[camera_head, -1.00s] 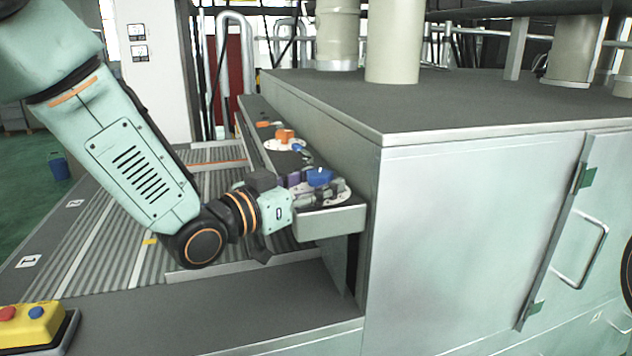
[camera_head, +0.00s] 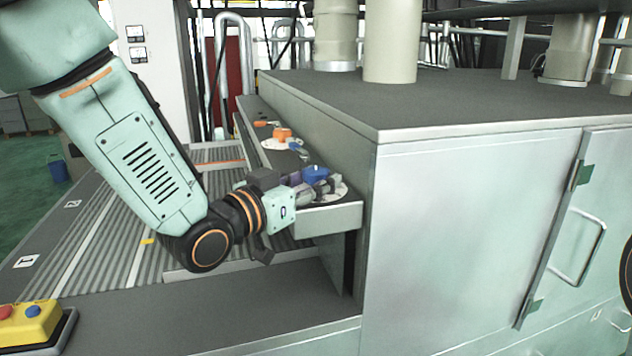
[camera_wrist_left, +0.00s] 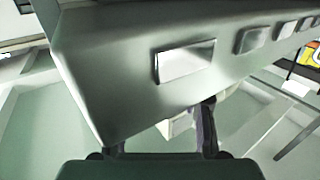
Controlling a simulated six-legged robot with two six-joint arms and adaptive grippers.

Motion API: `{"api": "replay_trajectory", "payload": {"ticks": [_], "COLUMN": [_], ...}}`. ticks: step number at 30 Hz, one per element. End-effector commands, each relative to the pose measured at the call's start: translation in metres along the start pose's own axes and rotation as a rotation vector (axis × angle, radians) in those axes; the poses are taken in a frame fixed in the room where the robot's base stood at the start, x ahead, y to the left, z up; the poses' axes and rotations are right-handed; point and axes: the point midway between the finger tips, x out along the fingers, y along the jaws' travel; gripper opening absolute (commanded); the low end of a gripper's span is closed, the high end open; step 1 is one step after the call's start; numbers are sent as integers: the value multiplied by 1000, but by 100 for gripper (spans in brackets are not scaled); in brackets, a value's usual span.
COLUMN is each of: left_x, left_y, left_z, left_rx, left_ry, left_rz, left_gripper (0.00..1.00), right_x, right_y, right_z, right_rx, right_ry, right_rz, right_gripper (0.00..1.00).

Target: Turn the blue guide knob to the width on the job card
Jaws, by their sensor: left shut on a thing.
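The blue guide knob (camera_head: 316,172) stands on a round white dial plate (camera_head: 342,190) at the near end of the narrow ledge along the machine's side. My left gripper (camera_head: 320,184) reaches it from the left and is shut on it; the fingers partly cover the knob and dial, and the dial's marks are too small to read. In the left wrist view, dark fingers (camera_wrist_left: 207,128) show below a grey-green housing, and the knob cannot be made out. No job card can be made out. My right gripper is not in view.
An orange knob (camera_head: 282,134) on its own white dial sits farther back on the ledge. The large metal cabinet (camera_head: 470,240) rises close to the right of my gripper. A ribbed conveyor (camera_head: 110,240) lies to the left. A yellow button box (camera_head: 30,322) is at the lower left.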

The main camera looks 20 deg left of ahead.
Motion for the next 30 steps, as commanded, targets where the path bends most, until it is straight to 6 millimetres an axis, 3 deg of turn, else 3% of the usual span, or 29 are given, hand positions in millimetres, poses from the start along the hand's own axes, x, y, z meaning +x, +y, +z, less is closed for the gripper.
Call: {"api": "replay_trajectory", "payload": {"ticks": [5, 6, 14, 24, 30], "left_x": [0, 0, 0, -2, -19], "left_y": [0, 0, 0, 0, -1], "left_z": [-3, -3, -2, -1, -1], "left_rx": [2, 2, 1, 0, -5], "left_ry": [6, 7, 3, 2, 2], "left_rz": [1, 1, 1, 1, -2], "left_gripper": [8, 42, 64, 64, 64], "right_x": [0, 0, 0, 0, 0], "right_y": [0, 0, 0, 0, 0], "right_z": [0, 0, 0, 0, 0], "right_rx": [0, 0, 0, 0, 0], "right_ry": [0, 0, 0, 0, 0], "right_rz": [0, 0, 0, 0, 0], "right_gripper": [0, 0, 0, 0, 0]}}
